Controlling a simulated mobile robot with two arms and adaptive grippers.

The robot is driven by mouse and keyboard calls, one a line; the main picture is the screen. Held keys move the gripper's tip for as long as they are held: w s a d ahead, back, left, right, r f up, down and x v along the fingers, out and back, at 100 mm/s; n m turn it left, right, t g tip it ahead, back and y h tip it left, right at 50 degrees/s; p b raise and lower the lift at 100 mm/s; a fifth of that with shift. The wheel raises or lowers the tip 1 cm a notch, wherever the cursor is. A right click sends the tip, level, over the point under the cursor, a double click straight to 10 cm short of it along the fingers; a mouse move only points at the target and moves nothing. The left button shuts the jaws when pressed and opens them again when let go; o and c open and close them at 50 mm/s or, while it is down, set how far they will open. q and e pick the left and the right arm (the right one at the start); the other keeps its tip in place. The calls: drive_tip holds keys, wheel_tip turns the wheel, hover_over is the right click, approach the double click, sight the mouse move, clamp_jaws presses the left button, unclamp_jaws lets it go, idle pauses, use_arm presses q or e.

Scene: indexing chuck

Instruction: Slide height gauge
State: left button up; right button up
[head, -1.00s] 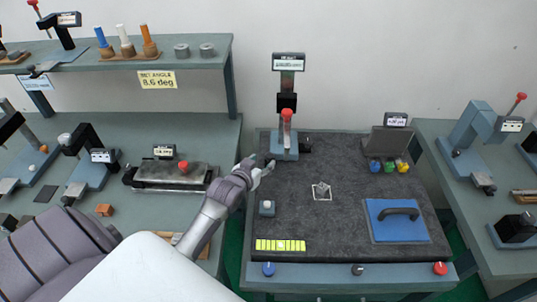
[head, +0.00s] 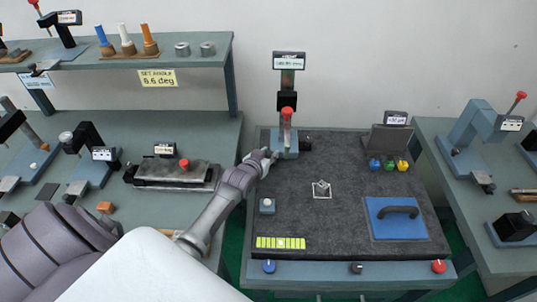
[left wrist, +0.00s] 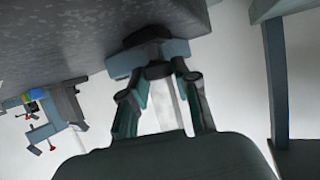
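The height gauge stands upright at the back of the dark plate, with a blue-grey base (head: 291,151), a column with a red-topped part (head: 287,113) and a display (head: 289,61) on top. My left gripper (head: 270,156) is at the left side of the base, low by the plate. In the left wrist view, the two fingers (left wrist: 160,76) point at a blue-grey block with a dark part between the tips. I cannot tell whether they press on it. My right gripper is out of view.
The dark plate (head: 340,220) carries a small clear piece in a white square (head: 321,189), a blue pad with a handle (head: 398,212), coloured knobs (head: 388,165) and a yellow-green strip (head: 280,243). A side bench (head: 150,215) with instruments stands left. The plate's middle is mostly clear.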

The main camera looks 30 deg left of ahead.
use_arm(q)
clamp_jaws()
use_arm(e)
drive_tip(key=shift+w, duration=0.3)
use_arm(q)
drive_tip(key=w+d, duration=0.2)
drive_tip(key=d, duration=0.1)
drive_tip(key=w+d+b, duration=0.1)
drive_tip(key=w+d, duration=0.1)
drive_tip(key=d, duration=0.2)
drive_tip(key=w+d+b, duration=0.1)
drive_tip(key=w+d, duration=0.1)
drive_tip(key=d, duration=0.1)
drive_tip(key=shift+w+d+f, duration=0.15)
drive_tip(key=shift+w+d, duration=0.1)
drive_tip(key=shift+d, duration=0.1)
drive_tip(key=shift+a, duration=0.1)
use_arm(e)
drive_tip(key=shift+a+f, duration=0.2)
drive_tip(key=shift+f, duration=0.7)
use_arm(q)
drive_tip(key=shift+o, duration=1.5)
unclamp_jaws()
drive_tip(key=shift+r, duration=0.2)
drive_tip(key=o, duration=0.4)
drive_tip(key=shift+w+d+f, duration=0.1)
drive_tip(key=shift+d, duration=0.1)
drive_tip(key=shift+o, duration=0.2)
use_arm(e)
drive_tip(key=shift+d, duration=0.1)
